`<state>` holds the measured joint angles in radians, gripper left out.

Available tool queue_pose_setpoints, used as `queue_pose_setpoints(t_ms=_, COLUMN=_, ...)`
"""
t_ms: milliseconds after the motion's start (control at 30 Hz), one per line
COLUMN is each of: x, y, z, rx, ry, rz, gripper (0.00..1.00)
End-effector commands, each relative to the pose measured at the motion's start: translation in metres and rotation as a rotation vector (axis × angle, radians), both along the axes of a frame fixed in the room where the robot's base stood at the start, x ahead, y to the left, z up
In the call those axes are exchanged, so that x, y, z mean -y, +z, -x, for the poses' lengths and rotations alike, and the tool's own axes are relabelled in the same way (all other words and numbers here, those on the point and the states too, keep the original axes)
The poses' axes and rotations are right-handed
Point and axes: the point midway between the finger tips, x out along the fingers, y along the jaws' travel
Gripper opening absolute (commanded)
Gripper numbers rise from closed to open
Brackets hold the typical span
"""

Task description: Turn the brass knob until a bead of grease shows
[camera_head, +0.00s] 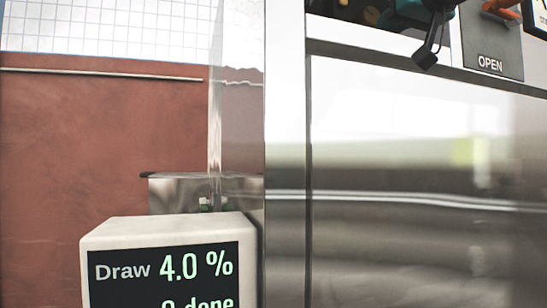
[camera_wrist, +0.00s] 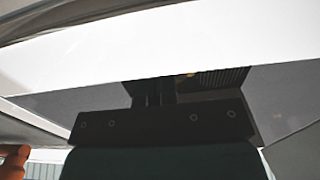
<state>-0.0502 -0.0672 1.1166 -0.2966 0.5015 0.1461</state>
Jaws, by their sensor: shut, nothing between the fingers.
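In the wrist view my gripper (camera_wrist: 153,92) shows as a dark bolted bar with short fingers close together, shut and empty. Its fingertips are hard to make out against a dark surface beyond them. I cannot clearly identify the brass knob in either view. A small dull-gold patch at the top edge of the head view may be part of it, but it is partly cut off and hidden behind dark parts. No grease bead can be seen. A white box with a black display (camera_head: 165,275) reads "Draw 4.0 %", with "0 done" partly cut off below.
A large shiny steel panel (camera_head: 420,180) fills the right of the head view. Above it stand a grey "OPEN" plate (camera_head: 490,63) and an orange lever (camera_head: 500,9). A clear upright pane stands at centre left, before a red-brown wall (camera_head: 90,140).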

Motion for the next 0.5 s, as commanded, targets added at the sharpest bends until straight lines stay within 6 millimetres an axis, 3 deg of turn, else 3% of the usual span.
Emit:
queue_pose_setpoints(t_ms=200, x=-0.007, y=-0.001, z=-0.018, rx=-0.001, ry=0.003, rz=-0.001, gripper=0.00)
queue_pose_setpoints(t_ms=500, x=-0.010, y=0.001, z=-0.022, rx=0.004, ry=0.006, rz=-0.003, gripper=0.00)
